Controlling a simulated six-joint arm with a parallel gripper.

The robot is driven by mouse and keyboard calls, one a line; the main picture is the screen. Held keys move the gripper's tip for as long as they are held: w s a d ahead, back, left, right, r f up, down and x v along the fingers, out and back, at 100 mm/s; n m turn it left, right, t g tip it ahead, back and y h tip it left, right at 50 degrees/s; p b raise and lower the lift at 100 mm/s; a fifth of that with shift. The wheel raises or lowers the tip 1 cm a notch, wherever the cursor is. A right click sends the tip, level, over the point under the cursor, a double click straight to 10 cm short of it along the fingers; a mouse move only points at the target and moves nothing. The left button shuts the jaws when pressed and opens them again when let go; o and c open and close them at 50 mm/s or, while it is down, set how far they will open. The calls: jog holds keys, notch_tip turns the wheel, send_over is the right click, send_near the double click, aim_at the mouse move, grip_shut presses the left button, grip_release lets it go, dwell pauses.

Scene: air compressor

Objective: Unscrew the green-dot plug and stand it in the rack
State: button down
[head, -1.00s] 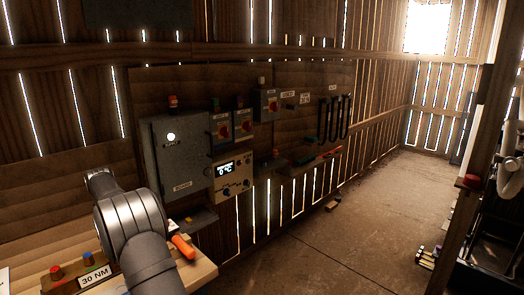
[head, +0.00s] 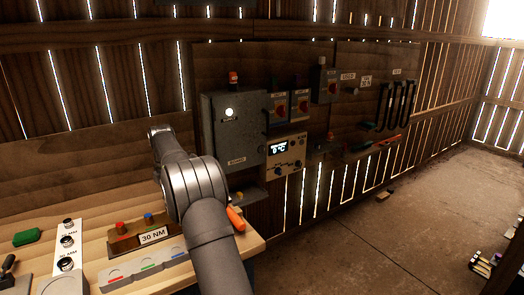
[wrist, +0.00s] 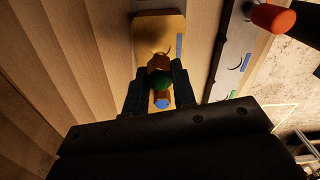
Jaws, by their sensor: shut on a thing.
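In the wrist view my gripper (wrist: 160,82) is shut, its two dark fingers on either side of a brass-coloured plug with a green dot (wrist: 161,84). A blue dot with brass around it (wrist: 162,103) shows just below the green one. A light rack (head: 145,268) with red, green and blue marks lies along the bench front; it also shows at the right in the wrist view (wrist: 236,45). In the head view my arm hides the gripper and the green-dot plug. Whether the plug is still seated I cannot tell.
A brown block labelled 30 NM (head: 152,236) carries a red knob (head: 120,228) and a blue knob (head: 149,218). An orange handle (head: 236,218) lies by the rack's right end. A green box (head: 27,236) sits at far left. A grey cabinet (head: 232,130) hangs behind.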

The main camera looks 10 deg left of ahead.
jog(key=s, duration=2)
jog(key=shift+n, duration=0.3)
jog(key=shift+w+d+f, duration=0.1)
jog(key=shift+w+f, duration=0.05)
jog(key=shift+f, duration=1.6)
jog(key=shift+w+d+f, duration=0.1)
jog(key=shift+f, duration=1.6)
jog(key=shift+f, duration=0.4)
jog(key=c, duration=1.1)
grip_release()
jog(key=shift+r, duration=0.1)
jog(key=shift+r, duration=2.4)
